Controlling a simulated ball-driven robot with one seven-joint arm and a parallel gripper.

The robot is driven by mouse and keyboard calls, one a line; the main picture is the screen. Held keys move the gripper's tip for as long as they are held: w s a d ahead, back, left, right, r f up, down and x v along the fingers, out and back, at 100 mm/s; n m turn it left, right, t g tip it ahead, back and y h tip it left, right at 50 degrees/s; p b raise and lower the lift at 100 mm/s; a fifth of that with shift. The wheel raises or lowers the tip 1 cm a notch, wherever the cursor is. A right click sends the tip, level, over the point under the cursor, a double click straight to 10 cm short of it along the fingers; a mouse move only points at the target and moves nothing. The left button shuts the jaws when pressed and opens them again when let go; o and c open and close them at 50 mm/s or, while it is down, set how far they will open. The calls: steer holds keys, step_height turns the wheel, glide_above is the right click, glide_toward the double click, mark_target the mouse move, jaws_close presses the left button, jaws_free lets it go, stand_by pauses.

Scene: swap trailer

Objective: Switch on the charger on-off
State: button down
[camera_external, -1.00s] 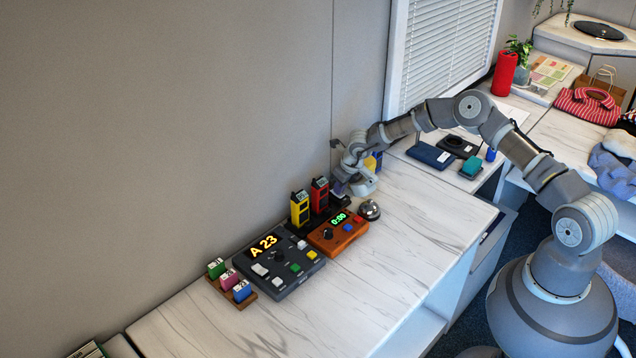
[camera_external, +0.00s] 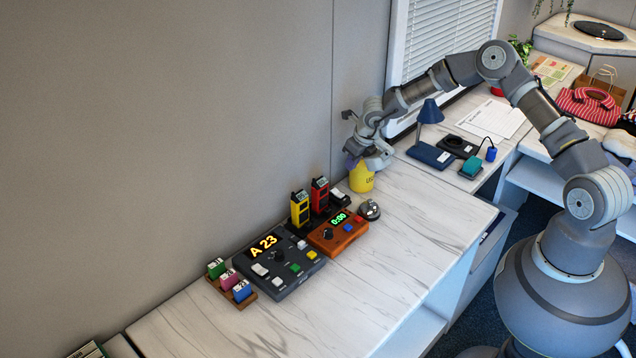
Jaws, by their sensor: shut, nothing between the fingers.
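The black charger (camera_external: 309,222) stands near the wall on the marble-topped counter. A yellow radio (camera_external: 299,209) and a red radio (camera_external: 319,196) stand upright in it. At its right end is a pale on-off rocker switch (camera_external: 341,197); its position is too small to tell. My gripper (camera_external: 353,165) is shut and empty. It is above and behind the switch, apart from it, and overlaps the top of a yellow cup (camera_external: 362,182) in the picture. Its fingertips are small and partly hidden by the hand.
An orange timer box (camera_external: 338,234) and a silver bell (camera_external: 369,210) stand in front of the charger. A dark control panel (camera_external: 274,263) reading A 23 is to the left. A blue lamp (camera_external: 430,112) stands behind on the right. The front counter is clear.

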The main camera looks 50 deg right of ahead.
mark_target(334, 190)
steer(key=shift+v, duration=0.75)
steer(key=w+b, duration=0.1)
steer(key=b, duration=0.4)
steer(key=shift+w+r+b, duration=0.1)
steer(key=shift+w+b, duration=0.1)
steer(key=shift+b, duration=0.2)
steer(key=b+x, duration=0.6)
steer(key=x, duration=0.8)
steer(key=shift+b, duration=0.3)
